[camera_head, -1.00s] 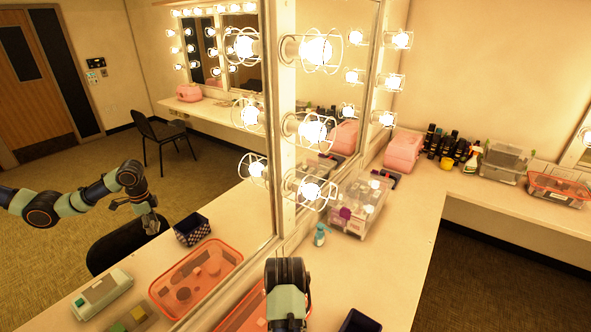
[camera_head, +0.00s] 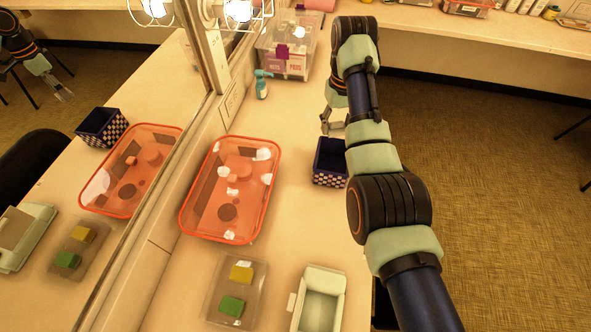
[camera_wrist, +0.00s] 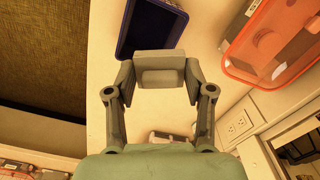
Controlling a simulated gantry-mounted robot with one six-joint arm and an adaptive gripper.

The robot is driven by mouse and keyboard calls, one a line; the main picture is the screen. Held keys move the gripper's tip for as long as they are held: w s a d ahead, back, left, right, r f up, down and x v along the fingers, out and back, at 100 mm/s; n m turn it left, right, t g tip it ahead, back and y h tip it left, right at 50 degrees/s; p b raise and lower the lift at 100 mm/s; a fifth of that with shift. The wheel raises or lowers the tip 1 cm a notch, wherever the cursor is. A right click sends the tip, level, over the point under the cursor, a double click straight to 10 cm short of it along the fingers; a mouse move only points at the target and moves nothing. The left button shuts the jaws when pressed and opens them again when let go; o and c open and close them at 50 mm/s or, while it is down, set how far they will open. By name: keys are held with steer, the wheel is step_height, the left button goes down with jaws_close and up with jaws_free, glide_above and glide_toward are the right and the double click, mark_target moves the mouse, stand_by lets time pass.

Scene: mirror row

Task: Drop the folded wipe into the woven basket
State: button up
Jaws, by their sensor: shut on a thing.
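The woven basket (camera_head: 329,180) is dark blue with a checkered side and stands on the counter beside my forearm, partly hidden by it. In the wrist view its dark blue rim (camera_wrist: 122,30) shows at the top, just beyond my fingertips. My gripper (camera_head: 332,128) is above the counter, a little behind the basket in the head view. In the wrist view my gripper (camera_wrist: 158,82) is shut on a pale grey folded wipe (camera_wrist: 160,77), held between the two fingers and apart from the basket. The wipe is not clear in the head view.
An orange-rimmed clear bin (camera_head: 213,236) stands left of the basket. A clear tray (camera_head: 215,285) with yellow and green blocks and a pale open box (camera_head: 296,310) are in front. A teal spray bottle (camera_head: 262,88) and clear organizer (camera_head: 285,62) stand behind. The mirror (camera_head: 160,70) borders the left.

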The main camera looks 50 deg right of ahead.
steer(key=shift+s+d, duration=0.35)
steer(key=shift+d, duration=0.1)
steer(key=b, duration=0.5)
glide_above(332, 170)
steer(key=s+a, duration=0.1)
steer(key=a, duration=0.2)
steer(key=f, duration=2)
steer(key=shift+d, duration=0.25)
steer(key=shift+f, duration=0.1)
steer(key=shift+f+b, duration=0.4)
steer(key=shift+f, duration=0.15)
steer(key=o, duration=0.8)
step_height(332, 170, up, 13)
steer(key=p, duration=0.3)
steer(key=shift+r, duration=0.1)
